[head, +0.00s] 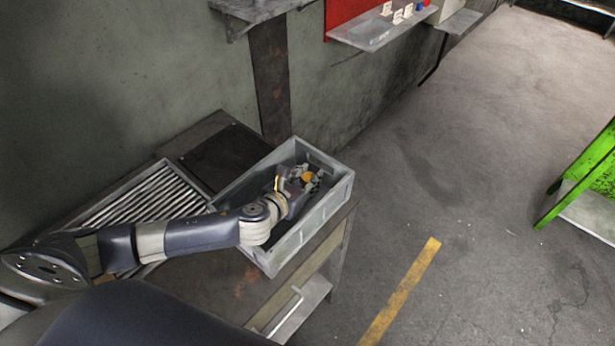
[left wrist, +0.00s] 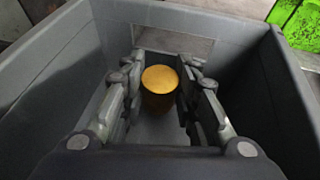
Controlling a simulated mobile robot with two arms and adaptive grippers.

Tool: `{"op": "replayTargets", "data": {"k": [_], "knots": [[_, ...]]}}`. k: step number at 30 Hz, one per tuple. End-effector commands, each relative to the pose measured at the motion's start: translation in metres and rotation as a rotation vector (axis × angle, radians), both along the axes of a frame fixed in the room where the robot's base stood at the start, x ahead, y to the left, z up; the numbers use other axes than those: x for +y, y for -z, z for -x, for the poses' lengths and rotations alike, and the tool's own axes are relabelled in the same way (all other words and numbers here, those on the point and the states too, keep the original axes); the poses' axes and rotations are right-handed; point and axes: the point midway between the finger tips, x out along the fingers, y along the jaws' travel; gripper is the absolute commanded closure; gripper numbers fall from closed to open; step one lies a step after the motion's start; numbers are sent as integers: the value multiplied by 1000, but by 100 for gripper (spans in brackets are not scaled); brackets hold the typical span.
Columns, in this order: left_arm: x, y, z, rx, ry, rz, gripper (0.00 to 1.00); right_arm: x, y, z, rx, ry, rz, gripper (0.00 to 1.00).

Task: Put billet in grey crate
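The billet (head: 309,177) is a short orange-yellow cylinder inside the grey crate (head: 330,207). In the left wrist view the billet (left wrist: 160,92) stands upright between the fingers of my left gripper (left wrist: 160,75). A narrow gap shows beside the billet, so the fingers look open around it. In the head view my left gripper (head: 305,182) reaches down into the crate near its far end. The crate's walls (left wrist: 262,85) surround the gripper in the left wrist view. The billet's lower end is hard to see. My right gripper is not in view.
The crate stands on a dark metal table (head: 232,284) beside a slatted roller rack (head: 150,195). The wall rises close behind, with a shelf (head: 380,30) on it. A green stand (head: 590,170) is at the right. The floor between is open.

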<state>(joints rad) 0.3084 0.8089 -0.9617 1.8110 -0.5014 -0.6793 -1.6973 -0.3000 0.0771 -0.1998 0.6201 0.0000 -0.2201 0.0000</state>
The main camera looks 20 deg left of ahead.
Motion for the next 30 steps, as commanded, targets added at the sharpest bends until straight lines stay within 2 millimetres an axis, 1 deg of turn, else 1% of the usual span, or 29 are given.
{"op": "replayTargets", "data": {"k": [1,2,3,12,14,17,20,30], "knots": [[0,-1,0,0,0,0,63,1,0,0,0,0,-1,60],[0,-1,0,0,0,0,56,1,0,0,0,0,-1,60],[0,-1,0,0,0,0,52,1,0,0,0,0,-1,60],[0,-2,0,-1,-1,0,52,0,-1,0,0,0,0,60],[0,-5,0,-1,-1,0,52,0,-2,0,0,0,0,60],[1,-16,-1,-2,-2,0,52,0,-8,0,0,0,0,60],[2,-15,11,2,0,-1,52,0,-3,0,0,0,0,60],[10,-38,66,1,1,-2,52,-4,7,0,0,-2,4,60]]}}
